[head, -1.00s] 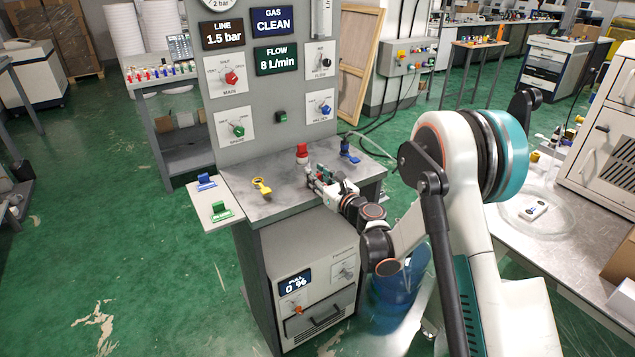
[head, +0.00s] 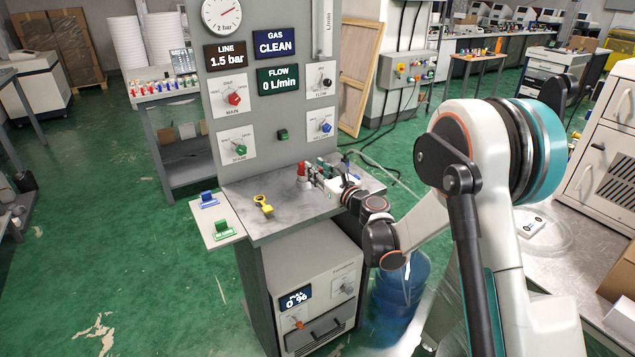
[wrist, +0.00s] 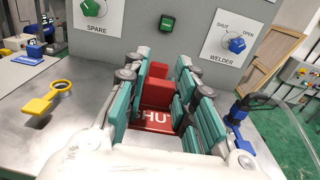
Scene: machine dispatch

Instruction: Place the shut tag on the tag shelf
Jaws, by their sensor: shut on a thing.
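The red shut tag (wrist: 160,112), with part of the word SHUT showing, is between the teal finger pads of my gripper (wrist: 158,100) in the wrist view. My gripper (head: 314,172) is shut on it over the right part of the grey bench top; the tag's red upper part (head: 302,170) shows in the head view. I cannot tell whether the tag touches the bench. The pale tag shelf (head: 207,223) juts out from the bench's left side. A blue tag (head: 208,200) and a green tag (head: 223,230) stand on it.
A yellow tag-like piece (head: 263,206) lies on the bench (head: 285,222) between my gripper and the shelf. A blue piece (wrist: 238,112) stands right of my gripper. The upright panel (head: 265,105) with knobs and displays rises behind the bench.

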